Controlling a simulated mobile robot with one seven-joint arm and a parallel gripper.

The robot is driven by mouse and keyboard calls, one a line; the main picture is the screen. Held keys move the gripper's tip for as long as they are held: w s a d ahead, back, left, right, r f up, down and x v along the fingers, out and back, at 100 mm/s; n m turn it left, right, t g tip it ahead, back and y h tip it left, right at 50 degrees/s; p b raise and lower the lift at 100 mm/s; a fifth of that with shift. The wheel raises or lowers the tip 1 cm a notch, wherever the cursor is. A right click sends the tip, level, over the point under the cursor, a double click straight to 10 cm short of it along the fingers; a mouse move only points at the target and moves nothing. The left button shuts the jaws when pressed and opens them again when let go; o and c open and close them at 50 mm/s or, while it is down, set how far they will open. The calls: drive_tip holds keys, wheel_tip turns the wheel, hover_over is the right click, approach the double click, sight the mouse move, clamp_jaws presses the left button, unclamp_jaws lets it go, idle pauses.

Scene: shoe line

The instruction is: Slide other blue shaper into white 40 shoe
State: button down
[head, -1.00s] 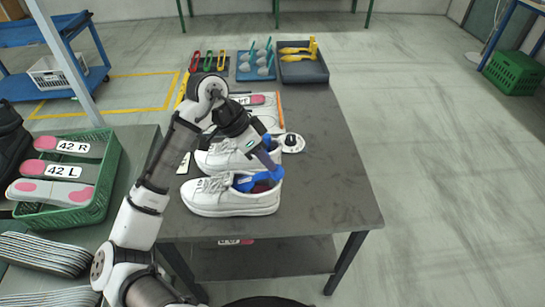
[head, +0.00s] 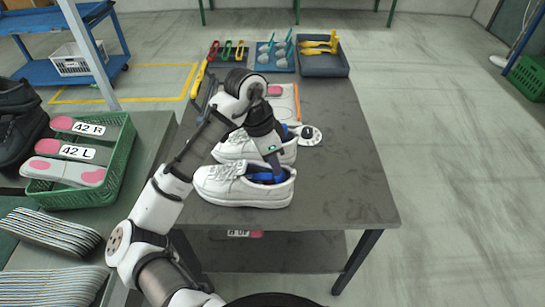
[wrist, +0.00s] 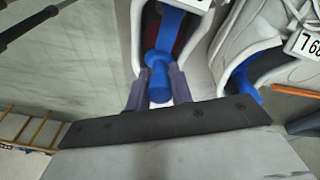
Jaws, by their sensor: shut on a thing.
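Two white lace-up shoes stand side by side on the dark table. The near white shoe (head: 222,185) has its toe to the left. A blue shaper (head: 268,178) sits in its opening, partly hidden by my gripper. My gripper (head: 274,163) is over the heel end of this shoe. In the wrist view, my gripper (wrist: 158,92) is shut on the knob of the blue shaper (wrist: 157,70), and the shaper's strip runs forward into the shoe. The far white shoe (head: 232,149) holds another blue shaper (wrist: 246,84).
A blue-grey tray (head: 322,66) and small tools stand at the table's back. A green crate (head: 118,165) with insoles is at left. The table's right side (head: 350,195) is clear.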

drive_tip(key=shift+f, duration=0.2)
drive_tip(key=c, duration=1.2)
unclamp_jaws()
drive_tip(key=shift+o, duration=0.2)
drive_tip(key=shift+r, duration=0.15)
drive_tip(key=shift+r+p, duration=1.4)
drive_tip(key=shift+p, duration=0.15)
wheel_tip(320, 180, up, 7)
drive_tip(key=p, duration=0.7)
